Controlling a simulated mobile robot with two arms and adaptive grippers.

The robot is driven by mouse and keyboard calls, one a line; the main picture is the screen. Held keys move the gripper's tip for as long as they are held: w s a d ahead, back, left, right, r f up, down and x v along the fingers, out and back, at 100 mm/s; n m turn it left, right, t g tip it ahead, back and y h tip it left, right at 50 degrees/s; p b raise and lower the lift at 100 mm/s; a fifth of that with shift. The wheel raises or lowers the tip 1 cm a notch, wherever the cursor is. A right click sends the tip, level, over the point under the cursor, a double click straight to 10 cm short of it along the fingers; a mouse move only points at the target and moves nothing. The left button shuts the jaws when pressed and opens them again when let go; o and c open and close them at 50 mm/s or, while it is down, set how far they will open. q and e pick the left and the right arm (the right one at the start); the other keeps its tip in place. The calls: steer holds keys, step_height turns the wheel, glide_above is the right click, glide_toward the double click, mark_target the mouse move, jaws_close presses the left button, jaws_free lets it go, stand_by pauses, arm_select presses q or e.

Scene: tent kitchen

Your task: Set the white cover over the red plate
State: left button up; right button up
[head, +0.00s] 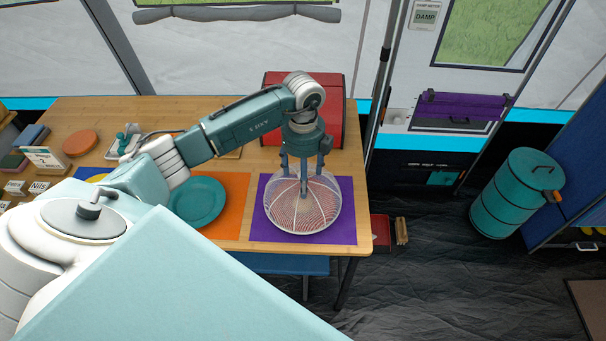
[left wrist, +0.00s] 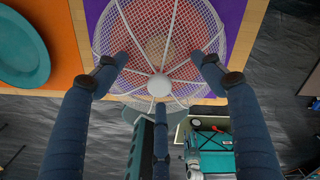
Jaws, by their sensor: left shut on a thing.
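The white cover (head: 328,199) is a mesh dome with white ribs and a round knob (left wrist: 160,85) on top. It is over the red plate (head: 300,217), which shows through the mesh on the purple mat (head: 267,232). In the left wrist view the cover (left wrist: 124,27) surrounds the red area; I cannot tell whether its rim touches the mat. My left gripper (head: 304,182) points down over the cover's top, its fingers around the knob, shut on the cover. My right gripper is not in view.
A teal plate (head: 199,203) lies on an orange mat (head: 233,190) to the left. A red box (head: 338,112) stands behind the cover, close to my arm. The table's front and right edges are near the purple mat. A teal barrel (head: 517,195) stands on the floor at right.

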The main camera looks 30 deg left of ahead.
arm_select(q)
steer(key=shift+f, duration=0.2)
steer(key=shift+f+b, duration=0.4)
steer(key=shift+f, duration=0.1)
stand_by(0.5)
steer(key=shift+f+b, duration=0.55)
steer(key=shift+f, duration=0.15)
steer(key=shift+f, duration=0.25)
steer(key=shift+f+b, duration=0.25)
steer(key=shift+b, duration=0.05)
stand_by(0.4)
steer(key=o, duration=1.6)
